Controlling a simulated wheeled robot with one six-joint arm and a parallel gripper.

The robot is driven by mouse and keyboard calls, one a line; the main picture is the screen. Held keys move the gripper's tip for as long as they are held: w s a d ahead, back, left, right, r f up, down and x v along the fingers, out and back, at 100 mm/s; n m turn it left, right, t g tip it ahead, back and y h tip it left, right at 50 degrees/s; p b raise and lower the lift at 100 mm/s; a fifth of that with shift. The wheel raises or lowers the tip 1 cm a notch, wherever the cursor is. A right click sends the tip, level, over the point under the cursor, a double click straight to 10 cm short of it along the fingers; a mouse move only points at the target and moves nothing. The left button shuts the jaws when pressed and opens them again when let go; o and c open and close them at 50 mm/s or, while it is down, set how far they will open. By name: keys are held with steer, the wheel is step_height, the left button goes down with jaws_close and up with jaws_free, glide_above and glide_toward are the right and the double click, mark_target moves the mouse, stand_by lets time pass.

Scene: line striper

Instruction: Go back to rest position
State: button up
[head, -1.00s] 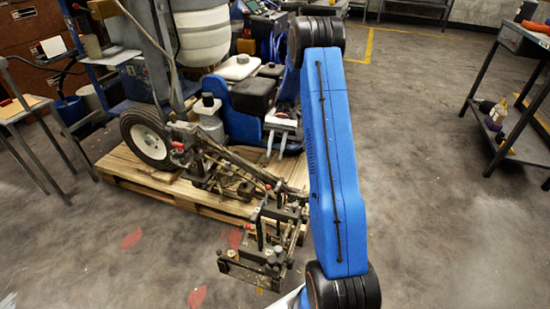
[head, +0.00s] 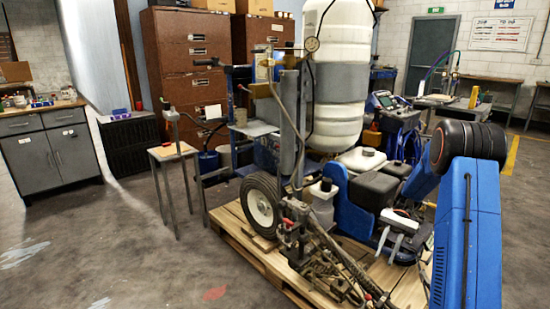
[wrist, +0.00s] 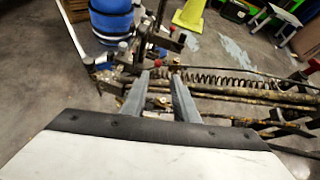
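My blue arm is at the right side of the head view, reaching toward the line striper. My gripper (head: 391,243) hangs over the machine's right part, beside a black tank. In the wrist view, my gripper (wrist: 168,78) shows two grey fingers with a narrow gap and nothing visible held between them. The line striper (head: 342,225) stands on a wooden pallet (head: 240,240). It has a large white tank and a wheel. In the wrist view, its rods and coil spring (wrist: 235,82) lie beyond the fingers; I cannot tell whether they touch.
A small wooden-topped stand (head: 173,151) is left of the pallet. A grey cabinet (head: 50,155) stands at the far left and brown filing cabinets (head: 190,60) at the back. The floor (head: 100,250) at the front left is clear. A yellow object (wrist: 190,14) shows in the wrist view.

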steer(key=s+a+r+n+t+h, duration=0.2)
steer(key=s+a+r+t+h, duration=0.15)
steer(key=s+a+r, duration=0.45)
steer(key=s+a+r+n+t+h, duration=0.3)
steer(key=s+a+r+t, duration=0.15)
steer(key=s+r, duration=0.6)
steer(key=s+a+f+n+t+h, duration=0.1)
steer(key=s+t, duration=0.4)
steer(key=s, duration=0.6)
steer(key=shift+s+n, duration=0.35)
steer(key=shift+n, duration=0.25)
